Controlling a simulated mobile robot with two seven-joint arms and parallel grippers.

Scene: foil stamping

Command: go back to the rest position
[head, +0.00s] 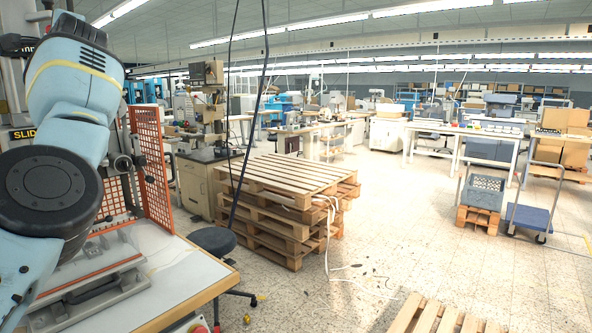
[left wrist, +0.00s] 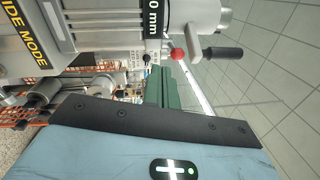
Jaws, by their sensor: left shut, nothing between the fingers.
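My left arm (head: 75,85), light blue with a dark round joint cover, rises at the left of the head view, in front of a machine. In the left wrist view, the light blue and black housing of my left gripper (left wrist: 160,130) fills the bottom, with a small lit mark on it. The gripper is shut with nothing held; its fingertips are not clearly seen. My right gripper is in neither view.
The machine's orange mesh guard (head: 153,170) and pale worktable (head: 180,275) are close to my left arm. A red knob (left wrist: 177,54) and black handle (left wrist: 222,53) show in the wrist view. Stacked pallets (head: 285,205) and a stool (head: 213,240) stand beyond; open floor lies right.

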